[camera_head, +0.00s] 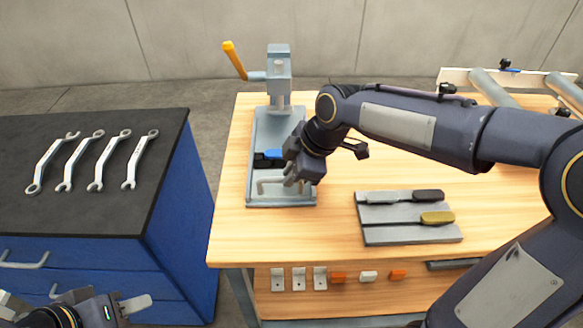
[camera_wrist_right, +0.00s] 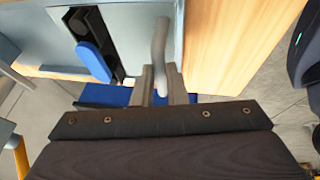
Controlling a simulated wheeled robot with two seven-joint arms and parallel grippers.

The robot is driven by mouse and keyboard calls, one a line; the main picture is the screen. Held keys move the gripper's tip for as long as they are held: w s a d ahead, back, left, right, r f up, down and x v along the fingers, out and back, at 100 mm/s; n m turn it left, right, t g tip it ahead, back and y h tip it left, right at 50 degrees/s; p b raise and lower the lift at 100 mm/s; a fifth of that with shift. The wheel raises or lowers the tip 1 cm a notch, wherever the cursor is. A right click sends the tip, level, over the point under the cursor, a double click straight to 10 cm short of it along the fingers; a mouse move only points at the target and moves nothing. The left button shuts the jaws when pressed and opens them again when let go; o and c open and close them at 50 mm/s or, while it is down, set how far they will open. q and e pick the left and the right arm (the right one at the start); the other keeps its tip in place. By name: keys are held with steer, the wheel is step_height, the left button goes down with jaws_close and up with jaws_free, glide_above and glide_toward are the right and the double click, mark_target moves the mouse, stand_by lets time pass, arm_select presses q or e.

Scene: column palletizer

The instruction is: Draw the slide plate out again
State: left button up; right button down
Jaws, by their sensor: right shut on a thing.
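The press stands at the left of the wooden table, with a grey column (camera_head: 279,70) and an orange-tipped lever (camera_head: 234,60). A pale grey slide plate (camera_head: 262,196) with a U-shaped handle (camera_head: 268,182) lies at the front of its base. My right gripper (camera_head: 292,180) reaches down over it. In the right wrist view the gripper (camera_wrist_right: 162,88) is shut on the grey handle (camera_wrist_right: 160,45). A black holder with a blue part (camera_head: 272,154) sits behind the handle, partly hidden by the gripper. My left gripper (camera_head: 125,305) is low at the left, cut off; its jaw opening is unclear.
A grey board (camera_head: 380,237) with dark and yellow-handled tools lies right of the press. Several wrenches (camera_head: 95,170) lie on the blue cabinet (camera_head: 90,130) at the left. A roller rack (camera_head: 500,85) stands at the back right.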

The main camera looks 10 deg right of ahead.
steer(key=c, duration=1.5)
jaws_free()
steer(key=shift+o, duration=0.2)
steer(key=v, duration=0.7)
steer(key=shift+d+r+p, duration=0.15)
steer(key=shift+r+p, duration=0.15)
steer(key=shift+r, duration=0.1)
